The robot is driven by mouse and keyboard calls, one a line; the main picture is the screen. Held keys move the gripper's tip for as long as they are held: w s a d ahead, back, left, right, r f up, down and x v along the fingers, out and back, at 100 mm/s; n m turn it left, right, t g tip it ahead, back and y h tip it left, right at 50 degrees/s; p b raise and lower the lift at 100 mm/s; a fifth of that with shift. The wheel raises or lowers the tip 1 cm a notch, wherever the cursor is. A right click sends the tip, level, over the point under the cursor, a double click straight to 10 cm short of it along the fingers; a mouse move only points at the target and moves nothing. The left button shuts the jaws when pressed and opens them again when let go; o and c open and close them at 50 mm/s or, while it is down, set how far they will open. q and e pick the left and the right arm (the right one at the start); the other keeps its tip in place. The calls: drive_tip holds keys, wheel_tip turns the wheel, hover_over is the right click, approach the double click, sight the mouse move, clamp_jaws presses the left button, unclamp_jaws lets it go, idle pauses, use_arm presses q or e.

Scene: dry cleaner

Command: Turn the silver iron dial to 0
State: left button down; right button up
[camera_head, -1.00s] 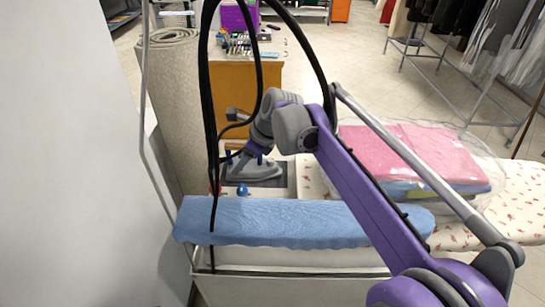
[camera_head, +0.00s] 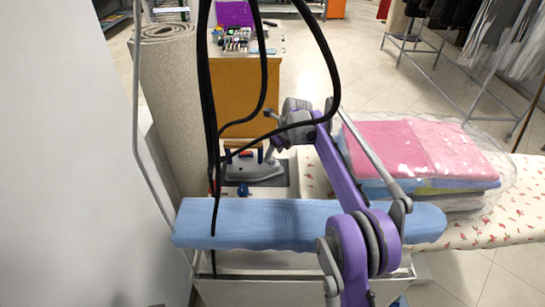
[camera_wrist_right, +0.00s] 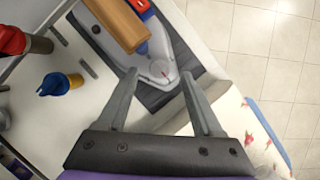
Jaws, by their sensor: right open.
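The silver iron (camera_head: 262,171) rests on a dark plate behind the blue padded board. In the head view my right gripper (camera_head: 267,135) is above the iron, partly hidden by black cables. My left gripper is out of view.
A blue padded board (camera_head: 300,222) lies in front. Pink folded clothes (camera_head: 420,146) in plastic lie on the floral ironing board (camera_head: 520,195) to the right. A yellow-and-blue bottle (camera_wrist_right: 60,84) and a red-topped bottle (camera_wrist_right: 12,41) stand left of the iron. Black cables hang in front.

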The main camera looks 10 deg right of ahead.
sight(271, 160)
drive_tip(key=shift+x, duration=1.4)
clamp_jaws()
